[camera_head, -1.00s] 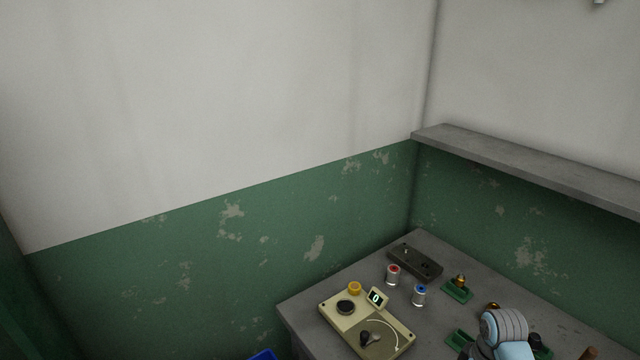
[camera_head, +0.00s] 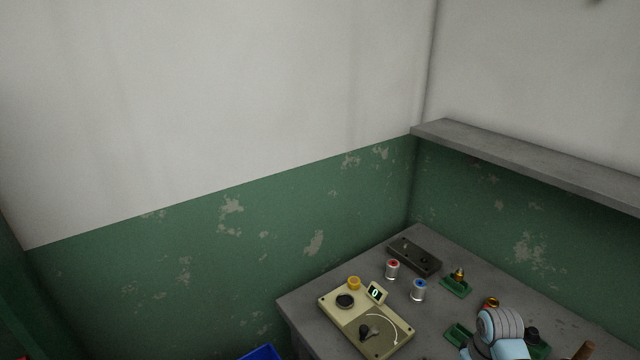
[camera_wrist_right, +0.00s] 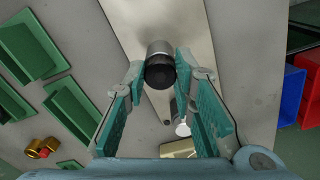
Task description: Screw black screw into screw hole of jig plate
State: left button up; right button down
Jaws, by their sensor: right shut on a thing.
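In the right wrist view, my right gripper (camera_wrist_right: 163,66) is closed around a short cylinder with a black round end (camera_wrist_right: 160,72) and a grey body, which may be the black screw. Its far end is hidden. A pale metal plate (camera_wrist_right: 180,28) lies beyond it; I cannot tell whether it is the jig plate, and no screw hole shows there. In the head view, a dark plate (camera_head: 414,256) with small fittings lies at the back of the table. My right arm shows at the lower right, with its fingers hidden. My left gripper is out of view.
A beige dial device (camera_head: 366,330) stands on the table (camera_head: 310,320) near red-topped (camera_head: 392,269) and blue-topped (camera_head: 418,290) cylinders. Green trays (camera_head: 455,286) lie to their right. A shelf (camera_head: 530,155) juts from the wall. Blue (camera_wrist_right: 293,88) and red (camera_wrist_right: 310,62) bins stand beyond the table edge.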

jog(key=m, duration=1)
jog(key=shift+m, duration=0.7)
jog(key=m, duration=0.3)
jog(key=shift+m, duration=0.3)
jog(key=m, duration=0.5)
jog(key=shift+a, duration=0.1)
jog(key=c, duration=1.7)
grip_release()
